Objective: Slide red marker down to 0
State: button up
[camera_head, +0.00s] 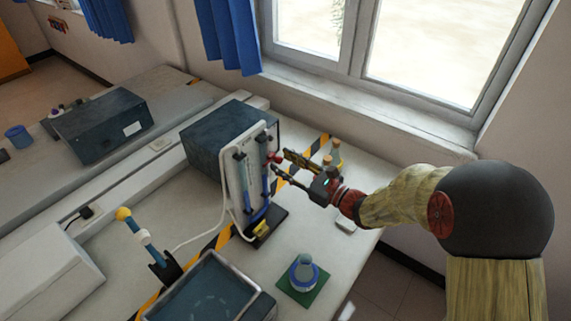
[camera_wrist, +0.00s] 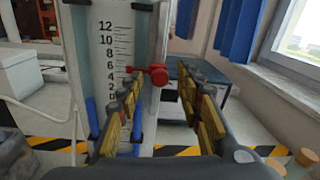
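The red marker (camera_wrist: 157,75) sits on the white scale board (camera_wrist: 115,45), at about the height between 6 and 4. It has a knob and a short arm pointing left toward the numbers. In the head view the red marker (camera_head: 273,157) is at the right side of the upright board (camera_head: 233,175). My gripper (camera_wrist: 161,82) is open, its yellow-padded fingers on either side of the marker, with visible space on both sides. In the head view my gripper (camera_head: 280,163) reaches the board from the right. Whether a finger touches the marker, I cannot tell.
Blue liquid tubes (camera_wrist: 92,115) flank the scale. A dark box (camera_head: 215,135) stands behind the board. A flask on a green mat (camera_head: 303,286) and a tray of water (camera_head: 205,292) are in front. Small corked bottles (camera_head: 334,150) stand beyond my gripper.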

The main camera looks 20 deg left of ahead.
jog(key=shift+c, duration=1.1)
grip_shut()
